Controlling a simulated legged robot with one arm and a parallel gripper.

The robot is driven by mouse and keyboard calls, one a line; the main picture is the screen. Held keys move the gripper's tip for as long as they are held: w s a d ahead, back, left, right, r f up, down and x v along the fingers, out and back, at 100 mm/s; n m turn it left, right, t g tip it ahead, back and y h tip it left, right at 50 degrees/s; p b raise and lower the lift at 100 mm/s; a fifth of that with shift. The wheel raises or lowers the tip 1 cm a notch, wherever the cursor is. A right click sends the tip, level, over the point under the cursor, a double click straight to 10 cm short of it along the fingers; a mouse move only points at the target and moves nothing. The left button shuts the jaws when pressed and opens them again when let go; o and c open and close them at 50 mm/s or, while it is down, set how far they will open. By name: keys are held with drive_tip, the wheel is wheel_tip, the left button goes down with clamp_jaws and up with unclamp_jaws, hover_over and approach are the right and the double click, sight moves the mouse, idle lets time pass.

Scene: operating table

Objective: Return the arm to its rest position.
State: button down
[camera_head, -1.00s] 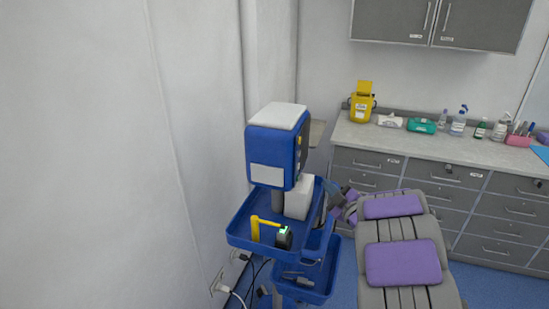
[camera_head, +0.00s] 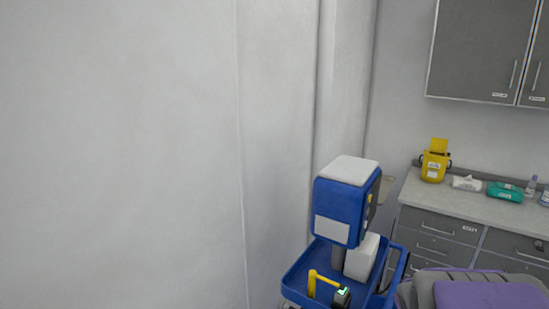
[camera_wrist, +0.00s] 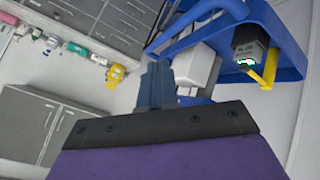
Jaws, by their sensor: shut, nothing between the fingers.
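My gripper (camera_wrist: 156,76) shows in the wrist view as blue-grey fingers closed together, extending from a black bar with a purple body below it. Nothing is held between the fingers. The wrist view is tilted, with the room upside down. Beyond the fingertips are a white box (camera_wrist: 196,66) and the blue trolley tray (camera_wrist: 286,30). I cannot tell how far the fingers are from them. In the head view I cannot clearly make out my gripper or arm.
The blue trolley (camera_head: 300,277) stands by the wall, carrying a blue device (camera_head: 338,227), a yellow handle (camera_head: 312,283) and a small dark object (camera_head: 342,297). A purple-padded chair (camera_head: 490,296) is right of it. Drawers and a counter (camera_head: 470,205) stand behind. Wall cabinets (camera_head: 480,50) hang above.

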drive_tip(key=s+a+g+y, duration=0.1)
drive_tip(key=s+a+g, duration=0.2)
drive_tip(key=s+a, duration=0.3)
drive_tip(key=s+a+f+m+g+y, duration=0.1)
drive_tip(key=s+a, duration=0.5)
drive_tip(key=s, duration=0.9)
drive_tip(key=s+a+m+g+y, duration=0.1)
drive_tip(key=s+a+g, duration=0.4)
drive_tip(key=s, duration=0.5)
drive_tip(key=shift+s+a+f+g+y, duration=0.3)
drive_tip(key=shift+a+g+y, duration=0.1)
drive_tip(key=shift+a+y, duration=0.45)
drive_tip(key=shift+w, duration=0.1)
